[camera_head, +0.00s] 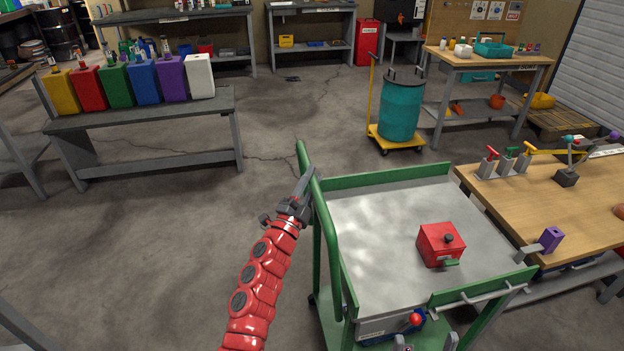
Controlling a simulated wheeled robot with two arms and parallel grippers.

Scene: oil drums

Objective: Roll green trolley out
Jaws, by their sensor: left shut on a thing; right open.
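The green trolley (390,183) stands at the lower middle, with a grey top deck and a green push handle (325,235) along its left side. My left gripper (306,194), on the red arm, is shut on that handle, partly hiding it.
A wooden workbench (590,205) with valves and a purple block stands close to the trolley's right side. A teal drum (401,108) on a yellow dolly stands behind it. A bench (150,110) with several coloured cans is at the left. Open concrete floor lies left of the trolley.

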